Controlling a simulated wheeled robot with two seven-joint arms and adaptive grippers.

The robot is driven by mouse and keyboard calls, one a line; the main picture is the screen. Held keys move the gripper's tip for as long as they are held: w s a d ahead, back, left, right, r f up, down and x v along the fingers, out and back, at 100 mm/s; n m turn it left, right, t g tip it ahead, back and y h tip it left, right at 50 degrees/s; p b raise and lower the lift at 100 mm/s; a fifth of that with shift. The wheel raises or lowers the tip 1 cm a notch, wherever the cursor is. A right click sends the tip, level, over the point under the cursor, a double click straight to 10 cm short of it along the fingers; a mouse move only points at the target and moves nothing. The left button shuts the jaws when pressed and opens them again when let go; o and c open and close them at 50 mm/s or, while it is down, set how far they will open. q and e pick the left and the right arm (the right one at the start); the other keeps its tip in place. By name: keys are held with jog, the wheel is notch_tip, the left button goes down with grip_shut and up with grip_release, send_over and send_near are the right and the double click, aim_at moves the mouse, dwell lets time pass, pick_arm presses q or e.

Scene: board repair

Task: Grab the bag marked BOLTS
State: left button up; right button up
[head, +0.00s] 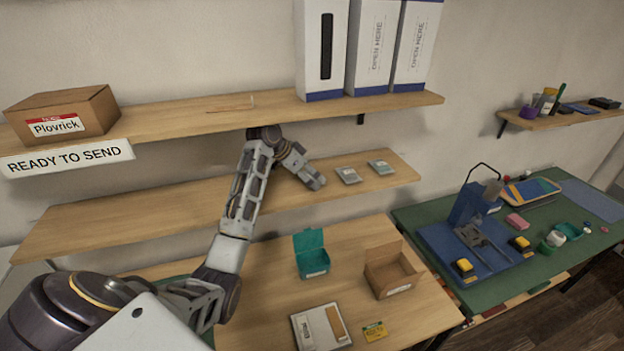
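Two small flat bags lie on the middle shelf (150,222): a grey one (348,175) and a greenish-grey one (381,167) to its right. Their print is too small to read, so I cannot tell which is marked BOLTS. My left arm reaches up over the shelf, and my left gripper (316,181) points down and right, just left of the grey bag. It looks apart from both bags. Its fingers are too small to show whether they are open or shut. My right gripper is not in view.
The upper shelf (200,118), with a Plovrick box (65,112) and tall white boxes (373,45), overhangs the middle shelf. Below, the wooden table (265,285) holds a teal box (311,254) and an open cardboard box (390,270). A green workbench (420,215) stands right.

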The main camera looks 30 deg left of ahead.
pick_arm(q)
jog(key=c, duration=0.7)
jog(key=shift+r, duration=0.1)
jog(key=shift+r+b, duration=0.15)
jog(key=shift+b, duration=0.35)
jog(key=s+d+b, duration=0.3)
jog(key=s+d, duration=0.8)
jog(key=d, duration=0.2)
jog(key=shift+s+d, duration=0.35)
jog(key=shift+r, duration=0.1)
